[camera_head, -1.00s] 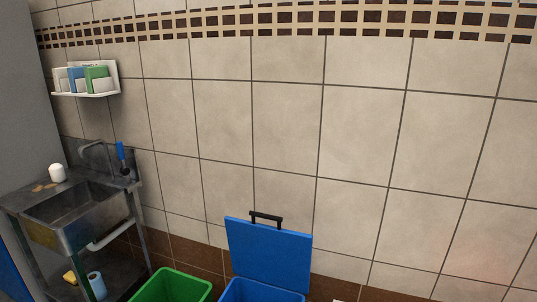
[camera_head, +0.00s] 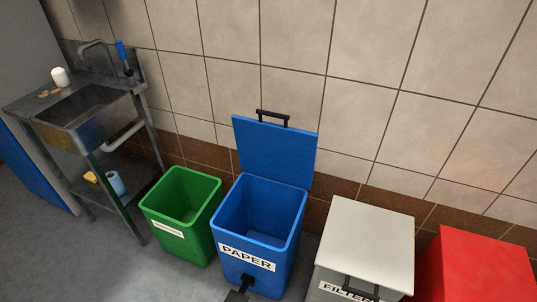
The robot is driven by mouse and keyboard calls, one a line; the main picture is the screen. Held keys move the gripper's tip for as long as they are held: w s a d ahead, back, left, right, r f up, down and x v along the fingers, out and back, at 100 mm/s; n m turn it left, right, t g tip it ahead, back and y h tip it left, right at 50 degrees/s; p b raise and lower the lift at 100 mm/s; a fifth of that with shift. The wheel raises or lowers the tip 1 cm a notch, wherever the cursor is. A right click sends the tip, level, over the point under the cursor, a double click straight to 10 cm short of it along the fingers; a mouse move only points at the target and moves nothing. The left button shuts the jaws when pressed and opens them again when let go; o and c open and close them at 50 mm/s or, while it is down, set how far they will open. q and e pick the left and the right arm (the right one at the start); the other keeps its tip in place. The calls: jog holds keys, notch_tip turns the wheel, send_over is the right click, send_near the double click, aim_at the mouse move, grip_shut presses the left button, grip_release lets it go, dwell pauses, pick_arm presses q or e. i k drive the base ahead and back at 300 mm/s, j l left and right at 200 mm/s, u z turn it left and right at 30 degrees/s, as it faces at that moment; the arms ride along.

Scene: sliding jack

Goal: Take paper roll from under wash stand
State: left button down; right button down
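The wash stand (camera_head: 133,88) is a metal sink on legs at the left, against the tiled wall. A light blue paper roll (camera_head: 116,183) stands on its lower shelf (camera_head: 133,197), beside a small yellow item (camera_head: 90,177). The roll shows between the stand's legs, with the front leg just to its left. Neither of my grippers is in view.
A green bin (camera_head: 181,213) stands right of the wash stand. A blue bin labelled PAPER (camera_head: 258,222) has its lid up. A white-lidded bin (camera_head: 366,240) and a red bin (camera_head: 476,266) stand further right. Grey floor (camera_head: 40,240) is clear at the lower left.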

aim_at(113, 177)
jog(key=u, duration=1.35)
